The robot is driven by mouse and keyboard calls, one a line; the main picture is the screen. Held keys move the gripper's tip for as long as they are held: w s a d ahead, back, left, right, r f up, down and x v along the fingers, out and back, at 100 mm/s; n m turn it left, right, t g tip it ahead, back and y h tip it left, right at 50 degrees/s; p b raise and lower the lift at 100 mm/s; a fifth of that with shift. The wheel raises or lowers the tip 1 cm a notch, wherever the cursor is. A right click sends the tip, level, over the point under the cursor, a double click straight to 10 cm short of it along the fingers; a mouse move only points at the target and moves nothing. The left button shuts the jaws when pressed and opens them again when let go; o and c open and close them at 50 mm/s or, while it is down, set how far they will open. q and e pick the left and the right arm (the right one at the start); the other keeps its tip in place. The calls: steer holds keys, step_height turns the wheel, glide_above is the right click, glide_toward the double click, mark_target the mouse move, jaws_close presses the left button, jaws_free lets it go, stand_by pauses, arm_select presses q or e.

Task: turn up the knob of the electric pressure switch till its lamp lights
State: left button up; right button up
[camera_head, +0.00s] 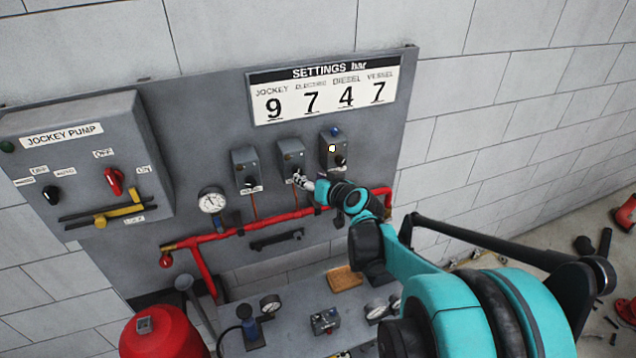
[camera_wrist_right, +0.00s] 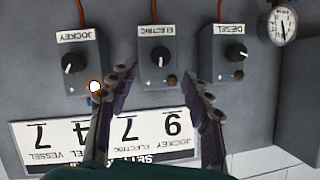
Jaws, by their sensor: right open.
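The electric pressure switch (camera_head: 291,155) is the middle of three grey boxes on the panel. In the right wrist view its ELECTRIC label shows upside down, its black knob (camera_wrist_right: 158,61) has a white pointer mark, and its small lamp (camera_wrist_right: 172,80) is dark brown, unlit. My right gripper (camera_head: 304,182) is at the lower front of this box. In the wrist view its fingers (camera_wrist_right: 158,75) are open, one on each side of the electric box, with the knob between and just beyond the tips. Contact cannot be told. My left gripper is not in view.
The jockey switch (camera_head: 333,152) has a lit white lamp; the diesel switch (camera_head: 245,167) stands on the other side. A settings board (camera_head: 323,88) reads 9, 7, 4, 7. A red pipe (camera_head: 240,233) and gauge (camera_head: 212,200) lie below. A bench (camera_head: 290,300) holds loose parts.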

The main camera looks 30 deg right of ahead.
steer(key=v, duration=0.5)
steer(key=shift+w, duration=0.1)
stand_by(0.7)
